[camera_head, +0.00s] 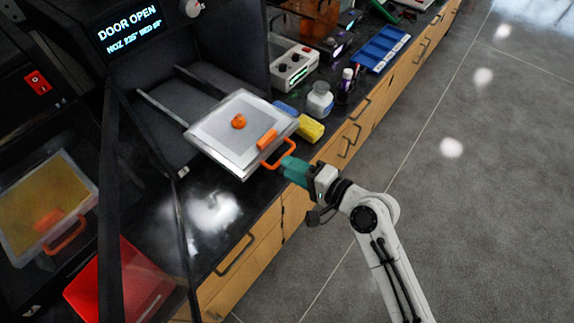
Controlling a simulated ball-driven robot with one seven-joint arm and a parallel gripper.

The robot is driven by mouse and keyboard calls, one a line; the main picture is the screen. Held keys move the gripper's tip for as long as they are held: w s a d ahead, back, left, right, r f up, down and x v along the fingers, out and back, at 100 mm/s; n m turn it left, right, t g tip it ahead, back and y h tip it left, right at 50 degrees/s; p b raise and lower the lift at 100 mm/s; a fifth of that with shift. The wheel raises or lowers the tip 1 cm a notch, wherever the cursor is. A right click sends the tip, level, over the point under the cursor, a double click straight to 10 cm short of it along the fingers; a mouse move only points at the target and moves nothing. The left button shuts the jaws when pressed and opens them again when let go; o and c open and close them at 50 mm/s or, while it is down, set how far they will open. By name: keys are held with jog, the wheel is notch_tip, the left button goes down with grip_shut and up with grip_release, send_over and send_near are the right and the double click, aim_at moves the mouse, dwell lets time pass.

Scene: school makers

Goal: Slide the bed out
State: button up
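The bed (215,136) is a pale square plate in a light frame, with an orange handle (279,153) at its front right corner. It sticks out of the open printer (185,45) on rails, over the black counter. The printer's screen reads "DOOR OPEN". My gripper (288,165), with teal fingers, is at the outer end of the orange handle. Its fingertips overlap the handle, and whether they are closed on it is too small to tell.
A yellow sponge (310,129), a white jar (320,101) and a grey control box (294,67) stand just right of the bed. A red tray (118,290) lies at the lower left. A second printer with its own bed (45,205) is at left. The floor at right is clear.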

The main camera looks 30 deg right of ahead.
jog(key=b+v, duration=0.1)
jog(key=v, duration=0.7)
jog(key=shift+s, duration=0.2)
jog(key=s+a+f+n+g+h, duration=0.1)
jog(key=s+a+f+n+g, duration=0.1)
jog(key=s+f+n+g, duration=0.55)
jog(key=s+d+f+n+g+h, duration=0.3)
jog(key=s+f+n+g+h, duration=0.1)
jog(key=s+n+g, duration=0.2)
jog(key=shift+s+d+n, duration=0.35)
jog(key=shift+s+d, duration=0.05)
jog(key=shift+s, duration=0.15)
